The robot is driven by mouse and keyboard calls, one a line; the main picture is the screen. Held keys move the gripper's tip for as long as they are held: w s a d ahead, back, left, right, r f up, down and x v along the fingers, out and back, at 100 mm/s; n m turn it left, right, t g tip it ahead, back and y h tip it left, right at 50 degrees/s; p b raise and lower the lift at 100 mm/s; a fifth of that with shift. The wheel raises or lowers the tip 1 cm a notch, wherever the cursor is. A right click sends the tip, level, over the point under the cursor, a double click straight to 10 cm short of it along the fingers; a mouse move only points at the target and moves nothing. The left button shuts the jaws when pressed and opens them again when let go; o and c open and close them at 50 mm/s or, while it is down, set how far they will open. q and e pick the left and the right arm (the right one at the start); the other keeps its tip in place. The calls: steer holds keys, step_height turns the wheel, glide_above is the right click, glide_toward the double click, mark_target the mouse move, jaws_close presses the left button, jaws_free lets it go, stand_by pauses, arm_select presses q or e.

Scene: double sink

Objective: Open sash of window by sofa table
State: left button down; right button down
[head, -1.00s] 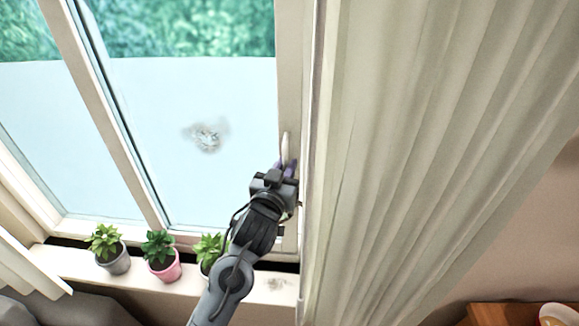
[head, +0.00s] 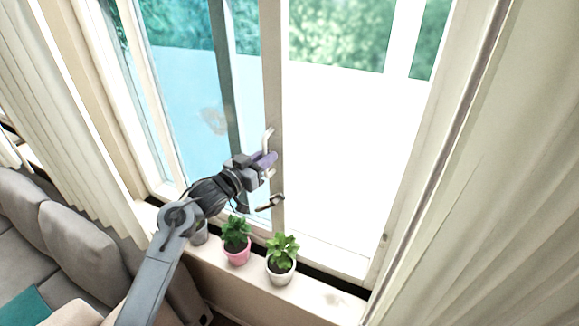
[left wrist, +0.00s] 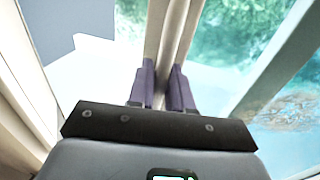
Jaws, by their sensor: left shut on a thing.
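The sliding window sash (head: 271,70) stands left of the right frame, with a wide bright opening (head: 340,160) between them. Its pale handle (head: 268,138) is on the sash's right upright. My left gripper (head: 266,161) is shut on the handle, its purple fingers at the handle's lower part. In the left wrist view, the two purple fingers (left wrist: 162,88) are on either side of a pale vertical bar (left wrist: 168,45). My right gripper is in no view.
A pink pot (head: 236,256) and a white pot (head: 281,272) with green plants stand on the sill below my arm; a grey pot (head: 199,233) is partly hidden. A grey sofa (head: 75,240) is at left. Curtains (head: 500,200) hang at both sides.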

arm_select(q)
steer(key=shift+w+a, duration=0.4)
steer(key=shift+a, duration=0.35)
steer(key=shift+w+a, duration=0.4)
steer(key=shift+a, duration=0.3)
steer(key=c, duration=1.2)
jaws_free()
steer(key=shift+b+v, duration=1.65)
steer(key=shift+v, duration=3.75)
